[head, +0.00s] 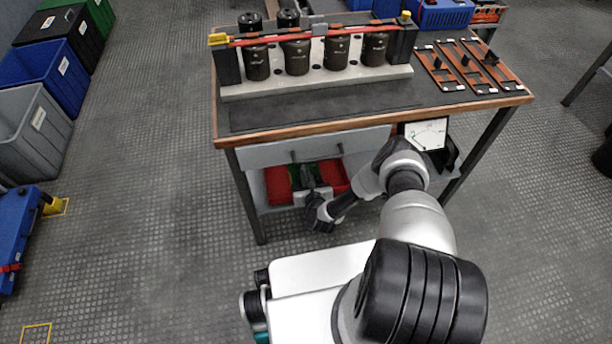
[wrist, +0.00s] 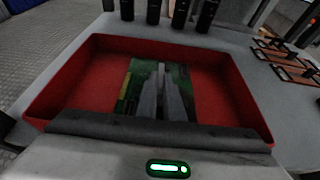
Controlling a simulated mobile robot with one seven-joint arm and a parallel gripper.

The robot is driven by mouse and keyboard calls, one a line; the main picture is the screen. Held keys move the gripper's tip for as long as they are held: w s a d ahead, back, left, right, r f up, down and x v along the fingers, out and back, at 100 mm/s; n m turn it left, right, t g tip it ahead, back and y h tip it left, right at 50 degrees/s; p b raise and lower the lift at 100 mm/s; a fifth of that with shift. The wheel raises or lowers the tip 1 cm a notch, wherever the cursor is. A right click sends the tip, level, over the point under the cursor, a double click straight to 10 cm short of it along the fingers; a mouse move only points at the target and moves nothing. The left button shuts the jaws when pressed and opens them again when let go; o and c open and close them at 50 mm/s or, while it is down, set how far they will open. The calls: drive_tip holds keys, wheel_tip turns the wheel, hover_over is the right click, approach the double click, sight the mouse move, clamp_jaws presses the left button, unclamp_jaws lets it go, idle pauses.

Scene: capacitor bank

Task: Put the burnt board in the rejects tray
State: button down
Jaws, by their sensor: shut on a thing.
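My gripper (wrist: 161,90) is shut on the burnt board (wrist: 133,82), a green board with a yellow strip on its left and a brownish right part. Its fingers cover the board's middle. The red tray (wrist: 62,82) lies around and below the board in the wrist view; I cannot tell whether the board touches its floor. In the head view my gripper (head: 309,182) reaches the red tray (head: 279,186) under the bench's grey drawer front, and a little of the green board shows between the red parts.
The bench (head: 450,100) carries a capacitor bank (head: 297,57) with several black cylinders and brown-framed racks (head: 465,67) on the right. A meter (head: 427,134) sits under the right side. Blue, grey and black bins (head: 50,75) stand on the left; the floor between is clear.

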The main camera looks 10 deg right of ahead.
drive_tip(key=shift+f, duration=0.65)
idle(0.9)
drive_tip(key=c, duration=1.8)
unclamp_jaws()
